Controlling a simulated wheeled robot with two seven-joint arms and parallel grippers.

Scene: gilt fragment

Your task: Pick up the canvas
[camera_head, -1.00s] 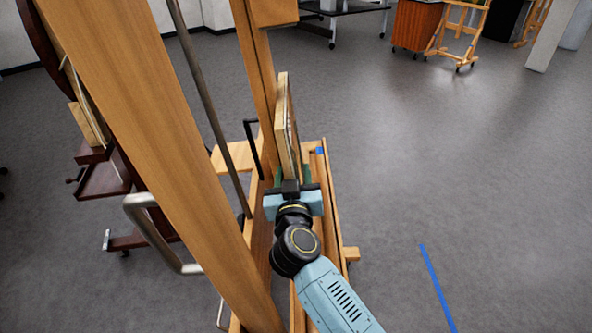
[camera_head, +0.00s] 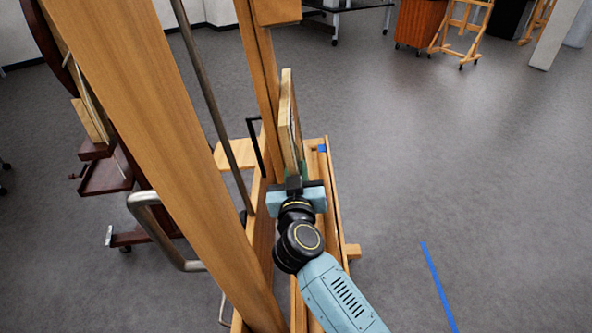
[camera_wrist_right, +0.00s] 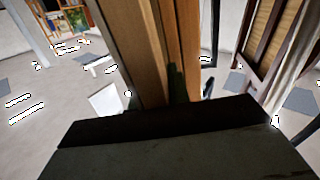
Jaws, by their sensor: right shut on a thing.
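The canvas (camera_head: 287,122) shows nearly edge-on in the head view, a thin upright panel with a pale wooden edge. It stands by the mast of the wooden easel (camera_head: 262,95), above the easel's ledge (camera_head: 333,195). My right gripper (camera_head: 296,178) is shut on the canvas's lower near edge. In the right wrist view, wooden edges (camera_wrist_right: 145,50) rise just beyond the dark gripper body, and the fingers are mostly hidden. I cannot tell whether the canvas touches the ledge. My left gripper is out of view.
A thick slanted wooden beam (camera_head: 150,130) and a metal handle (camera_head: 160,235) stand close on the left. A dark reddish easel (camera_head: 108,178) is behind them. The floor to the right is open, with a blue tape strip (camera_head: 438,285).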

